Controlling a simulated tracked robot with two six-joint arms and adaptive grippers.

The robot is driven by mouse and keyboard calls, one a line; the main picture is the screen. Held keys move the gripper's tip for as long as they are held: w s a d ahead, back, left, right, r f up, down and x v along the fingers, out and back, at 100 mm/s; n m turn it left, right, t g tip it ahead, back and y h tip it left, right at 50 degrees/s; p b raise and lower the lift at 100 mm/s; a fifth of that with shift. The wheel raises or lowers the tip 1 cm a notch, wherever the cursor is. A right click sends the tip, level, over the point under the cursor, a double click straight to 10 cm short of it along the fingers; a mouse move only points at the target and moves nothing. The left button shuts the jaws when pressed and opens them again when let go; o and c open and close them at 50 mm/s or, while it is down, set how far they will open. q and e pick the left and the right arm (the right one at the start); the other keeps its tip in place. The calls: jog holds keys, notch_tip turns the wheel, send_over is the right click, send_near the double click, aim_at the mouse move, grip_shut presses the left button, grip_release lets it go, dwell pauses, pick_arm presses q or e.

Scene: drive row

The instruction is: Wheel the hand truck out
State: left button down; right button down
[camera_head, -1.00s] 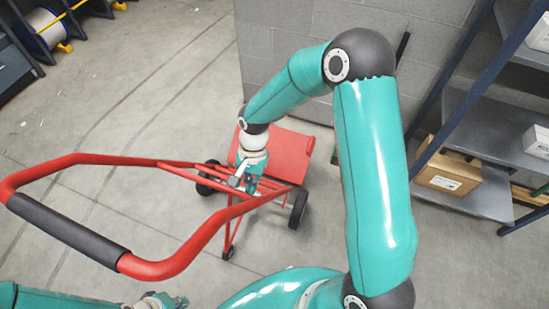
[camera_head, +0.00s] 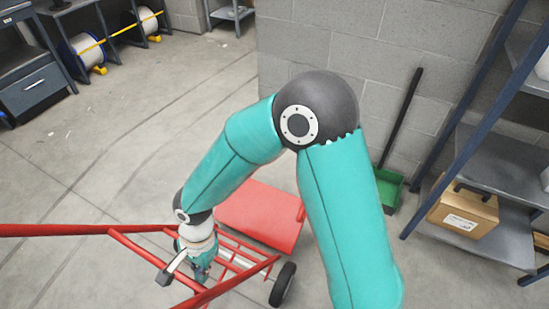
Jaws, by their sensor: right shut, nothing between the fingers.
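The red hand truck (camera_head: 110,229) lies at the lower left in the head view, its frame tilted back toward me. Its red toe plate (camera_head: 258,215) and one black wheel (camera_head: 283,284) show; the handle's grip is out of the picture. My right gripper (camera_head: 198,272) reaches down among the red frame bars, shut with nothing between its fingers. Whether it touches a bar I cannot tell. My right arm hides part of the toe plate's right side. My left gripper is not in the picture.
A grey block wall (camera_head: 330,50) stands behind the toe plate. A green dustpan (camera_head: 388,187) leans there. Shelving (camera_head: 497,165) with a cardboard box (camera_head: 463,215) stands at right. Cable spools (camera_head: 83,52) and a drawer cabinet (camera_head: 35,90) stand at upper left. Floor (camera_head: 140,130) between is clear.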

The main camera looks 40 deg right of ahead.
jog(key=shift+s+a, duration=0.1)
jog(key=shift+a, duration=0.15)
dwell(0.3)
